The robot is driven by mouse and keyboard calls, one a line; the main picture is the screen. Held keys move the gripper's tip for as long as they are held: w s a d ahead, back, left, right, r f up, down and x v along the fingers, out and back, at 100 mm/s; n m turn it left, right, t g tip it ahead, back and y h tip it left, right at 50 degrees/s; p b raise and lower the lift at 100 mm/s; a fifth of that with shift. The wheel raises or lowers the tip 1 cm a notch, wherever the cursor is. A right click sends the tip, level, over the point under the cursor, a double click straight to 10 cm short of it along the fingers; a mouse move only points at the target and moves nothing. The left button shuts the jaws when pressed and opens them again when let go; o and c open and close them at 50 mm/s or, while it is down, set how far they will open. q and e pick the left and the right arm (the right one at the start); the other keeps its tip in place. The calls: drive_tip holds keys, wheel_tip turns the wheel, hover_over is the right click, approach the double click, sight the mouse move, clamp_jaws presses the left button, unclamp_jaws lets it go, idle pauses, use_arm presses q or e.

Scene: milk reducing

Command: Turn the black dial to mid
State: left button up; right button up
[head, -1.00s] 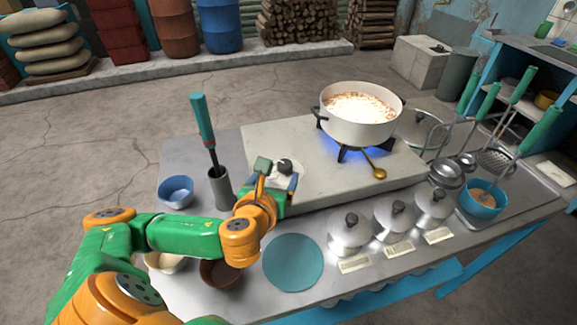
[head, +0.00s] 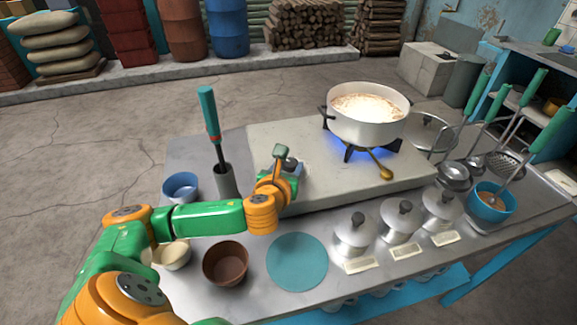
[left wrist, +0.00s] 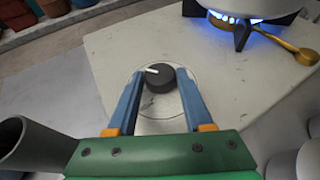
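The black dial (left wrist: 160,78) sits on a round pale plate on the stove slab. Its white mark points to the upper left in the left wrist view. In the head view it (head: 291,163) is partly hidden by my left gripper (head: 285,165). In the left wrist view the blue fingers of the gripper (left wrist: 160,80) are open, one on each side of the dial, with a narrow gap showing at each side. The burner flame (head: 362,152) is lit blue under the white pot (head: 367,125). My right gripper is not in view.
A grey cup (head: 226,182) with a green-handled tool and a blue bowl (head: 180,186) stand left of the slab (head: 345,185). A brass ladle-like piece (head: 384,168) sticks out from the burner. Lidded metal pots (head: 352,236) line the front.

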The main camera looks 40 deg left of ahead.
use_arm(q)
clamp_jaws()
drive_tip(key=shift+d+r+n+y+p, duration=0.2)
drive_tip(key=shift+n+y+p, duration=0.3)
drive_tip(key=shift+p, duration=0.35)
drive_tip(key=n+g+y+p, duration=0.1)
drive_tip(key=n+y+p, duration=0.1)
drive_tip(key=shift+w+d+g+p, duration=0.15)
drive_tip(key=shift+g+p, duration=0.15)
drive_tip(key=shift+g, duration=0.1)
drive_tip(key=shift+w+d+n+g+y+p, duration=0.1)
drive_tip(key=shift+n+g+y+p, duration=0.35)
drive_tip(key=shift+n+y, duration=0.15)
drive_tip(key=shift+w+d+n+g+y+p, duration=0.1)
drive_tip(key=shift+n+g+y+p, duration=0.2)
drive_tip(key=shift+n+g+y, duration=0.25)
drive_tip(key=shift+w+f+n+g+y, duration=0.1)
drive_tip(key=shift+n+g+y, duration=0.3)
drive_tip(key=shift+n, duration=0.2)
drive_tip(key=shift+w+f+n+g+y, duration=0.1)
drive_tip(key=shift+n+g+y, duration=0.15)
drive_tip(key=shift+n+g, duration=0.3)
drive_tip(key=o, duration=0.8)
unclamp_jaws()
drive_tip(key=shift+g, duration=0.25)
